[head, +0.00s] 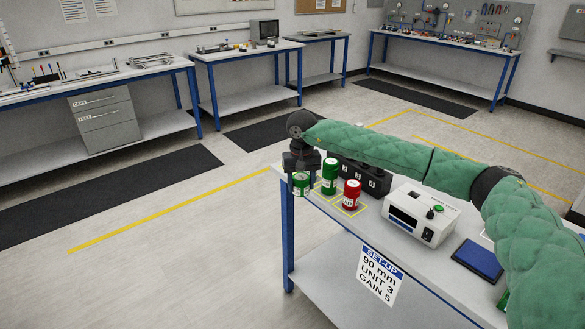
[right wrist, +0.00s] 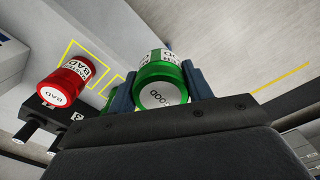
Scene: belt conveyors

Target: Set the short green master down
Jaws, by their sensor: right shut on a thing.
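The short green master (head: 301,186) is a squat green can with a white label, at the far left corner of the bench. My right gripper (head: 301,168) is above it and shut on it; in the right wrist view the can (right wrist: 158,72) sits between the two fingers (right wrist: 160,84), its end marked GOOD facing the camera. I cannot tell whether its base touches the bench. A taller green can (head: 330,178) stands just right of it, mostly hidden in the right wrist view. My left gripper is not in view.
A red can marked BAD (head: 351,196) stands further right. Yellow outlines mark the bench top around the standing cans. Behind is a black block (head: 376,182); to the right are a white instrument box (head: 420,214) and a blue pad (head: 478,260). A set-up sign (head: 380,277) hangs in front.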

